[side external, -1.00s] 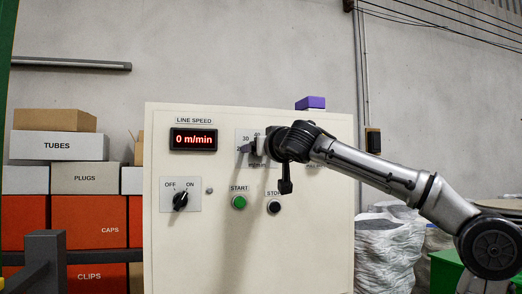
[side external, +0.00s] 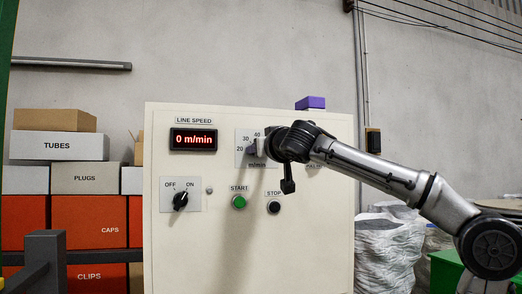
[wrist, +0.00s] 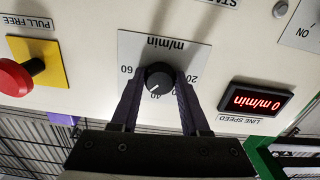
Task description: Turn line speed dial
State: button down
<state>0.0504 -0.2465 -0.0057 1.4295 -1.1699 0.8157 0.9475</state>
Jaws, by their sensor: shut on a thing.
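The line speed dial (wrist: 159,79) is a round black knob with a white mark, on a white scale plate (wrist: 135,46) that also shows in the side view (side external: 241,160). My gripper (wrist: 159,84) is shut on the dial, one dark finger on each side of it. In the wrist view, which is upside down, the mark points to the lower left, between 40 and 60. The red line speed display (side external: 194,140) reads 0 m/min. In the side view my gripper (side external: 262,147) hides most of the dial.
Below on the panel (side external: 310,230) are an OFF/ON switch (side external: 180,200) turned toward ON, a green START button (side external: 239,202) and a black STOP button (side external: 274,207). A red mushroom button (wrist: 14,75) on yellow is nearby. A purple block (side external: 311,102) is atop the panel.

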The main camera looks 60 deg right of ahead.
jog(key=n, duration=2.6)
jog(key=shift+r, duration=0.15)
dwell(0.5)
jog(key=shift+c, duration=1.9)
grip_release()
jog(key=shift+s, duration=0.1)
